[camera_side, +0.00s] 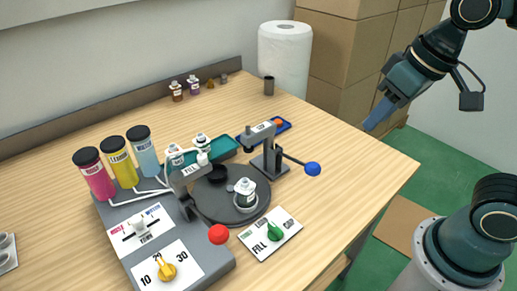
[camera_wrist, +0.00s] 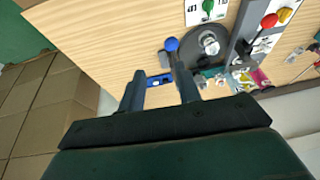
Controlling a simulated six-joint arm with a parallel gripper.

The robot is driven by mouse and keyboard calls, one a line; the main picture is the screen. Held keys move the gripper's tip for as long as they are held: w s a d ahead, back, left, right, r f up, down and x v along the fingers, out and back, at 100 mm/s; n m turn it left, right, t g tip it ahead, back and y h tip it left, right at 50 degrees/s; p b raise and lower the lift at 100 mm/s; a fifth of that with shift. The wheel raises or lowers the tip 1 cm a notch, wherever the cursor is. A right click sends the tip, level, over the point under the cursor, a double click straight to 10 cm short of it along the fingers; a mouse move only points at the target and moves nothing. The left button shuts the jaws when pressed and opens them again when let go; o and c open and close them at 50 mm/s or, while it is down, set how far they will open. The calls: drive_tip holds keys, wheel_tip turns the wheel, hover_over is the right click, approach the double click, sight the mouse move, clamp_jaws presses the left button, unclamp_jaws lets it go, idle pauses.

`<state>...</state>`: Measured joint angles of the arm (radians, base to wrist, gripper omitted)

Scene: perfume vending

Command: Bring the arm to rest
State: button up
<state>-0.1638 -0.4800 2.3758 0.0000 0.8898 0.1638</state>
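My gripper (camera_side: 377,116) hangs high at the right in the side view, beyond the table's right edge and apart from everything. In the wrist view its two fingers (camera_wrist: 158,80) stand apart with nothing held between them. The wooden table (camera_side: 335,185) bears a grey dispensing station (camera_side: 190,262) with a dark round turntable (camera_side: 222,210). A small bottle (camera_side: 245,192) stands on a light holder on the turntable. A press (camera_side: 268,152) with a blue-knobbed lever (camera_side: 313,169) stands beside the turntable.
Pink (camera_side: 94,176), yellow (camera_side: 119,164) and blue (camera_side: 143,153) bottles stand at the station's back. A green tray (camera_side: 218,151) holds small bottles; a blue tray (camera_side: 284,126) lies behind the press. A white roll (camera_side: 284,60) and cardboard boxes (camera_side: 345,50) are behind. The air around my gripper is clear.

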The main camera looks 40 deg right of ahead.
drive_tip(key=s+d+t, duration=0.1)
drive_tip(key=s+d, duration=0.2)
drive_tip(key=s, duration=0.2)
drive_tip(key=shift+d+r+t+h, duration=0.3)
drive_tip(key=shift+d, duration=0.1)
